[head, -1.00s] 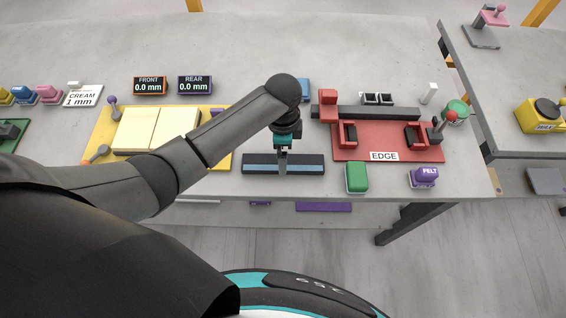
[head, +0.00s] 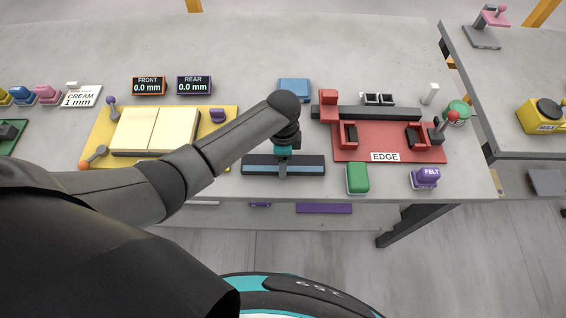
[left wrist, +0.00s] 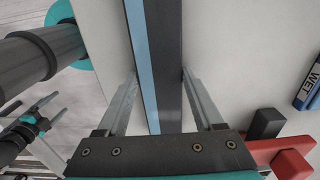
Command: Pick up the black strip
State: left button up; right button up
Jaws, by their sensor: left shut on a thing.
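The black strip (head: 258,164), dark with a light blue band along it, lies near the front edge of the stone slab table, left of the red EDGE fixture. My left gripper (head: 283,174) is over the strip's middle. In the left wrist view the black strip (left wrist: 164,50) runs between the two fingers of my left gripper (left wrist: 158,74), which are shut on its long sides. My right gripper (left wrist: 62,103) shows at the left of the left wrist view, away from the strip, its fingers apart and empty. The strip's underside is hidden.
The red EDGE fixture (head: 375,135) with a dark bar stands to the right. A green block (head: 357,178) and a purple FELT block (head: 425,178) are near the front edge. A yellow board (head: 228,125) lies left, a blue block (head: 294,86) behind.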

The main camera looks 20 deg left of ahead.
pick_arm(q)
grip_shut()
jog(key=shift+r, duration=0.15)
dwell(0.4)
